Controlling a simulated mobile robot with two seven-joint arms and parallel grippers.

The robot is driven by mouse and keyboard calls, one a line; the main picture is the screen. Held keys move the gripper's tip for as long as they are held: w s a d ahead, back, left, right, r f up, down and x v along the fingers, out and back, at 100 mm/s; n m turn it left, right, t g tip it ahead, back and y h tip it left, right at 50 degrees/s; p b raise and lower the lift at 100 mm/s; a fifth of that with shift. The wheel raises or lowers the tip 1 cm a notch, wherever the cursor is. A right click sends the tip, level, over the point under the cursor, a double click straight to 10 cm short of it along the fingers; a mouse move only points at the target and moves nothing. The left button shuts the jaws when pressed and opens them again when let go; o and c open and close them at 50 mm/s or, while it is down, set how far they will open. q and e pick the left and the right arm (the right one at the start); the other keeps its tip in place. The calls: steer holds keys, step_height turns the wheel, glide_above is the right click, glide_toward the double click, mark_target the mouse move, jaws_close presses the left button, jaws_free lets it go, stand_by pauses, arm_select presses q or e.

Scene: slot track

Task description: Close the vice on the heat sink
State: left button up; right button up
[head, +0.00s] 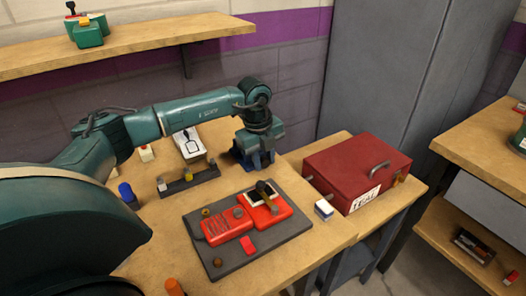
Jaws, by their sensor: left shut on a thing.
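My left arm reaches in from the left, and its wrist points down over the back right of the workbench. My left gripper (256,150) is at a dark blue fixture (254,161), which looks like the vice. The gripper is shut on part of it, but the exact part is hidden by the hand. I cannot make out the heat sink; the wrist and hand cover most of that spot. How far apart the vice jaws stand cannot be seen. My right gripper is not in view.
A dark plate (217,251) with red devices (228,226) lies in front of the gripper. A dark rail (188,183) with posts is to the left. A shelf (130,47) hangs behind.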

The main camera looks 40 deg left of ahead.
arm_select(q)
steer(key=shift+w+d+r+g+y+p, duration=0.15)
steer(key=shift+r+g+y+p, duration=0.15)
steer(key=shift+g+p, duration=0.45)
steer(key=shift+w+f+g+y+p, duration=0.15)
steer(key=shift+g+y+p, duration=0.15)
steer(key=shift+g+p, duration=0.2)
steer(key=shift+f+g, duration=0.15)
steer(key=shift+g, duration=0.6)
steer(key=shift+w+g+y, duration=0.1)
steer(key=shift+g+y, duration=0.2)
steer(key=shift+y, duration=0.1)
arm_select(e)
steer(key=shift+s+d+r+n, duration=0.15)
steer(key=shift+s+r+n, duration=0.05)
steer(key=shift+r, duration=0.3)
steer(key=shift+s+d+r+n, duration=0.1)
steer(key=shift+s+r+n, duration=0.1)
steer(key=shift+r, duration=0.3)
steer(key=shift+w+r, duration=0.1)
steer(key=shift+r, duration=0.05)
arm_select(q)
steer(key=o, duration=1)
steer(key=shift+c, duration=0.2)
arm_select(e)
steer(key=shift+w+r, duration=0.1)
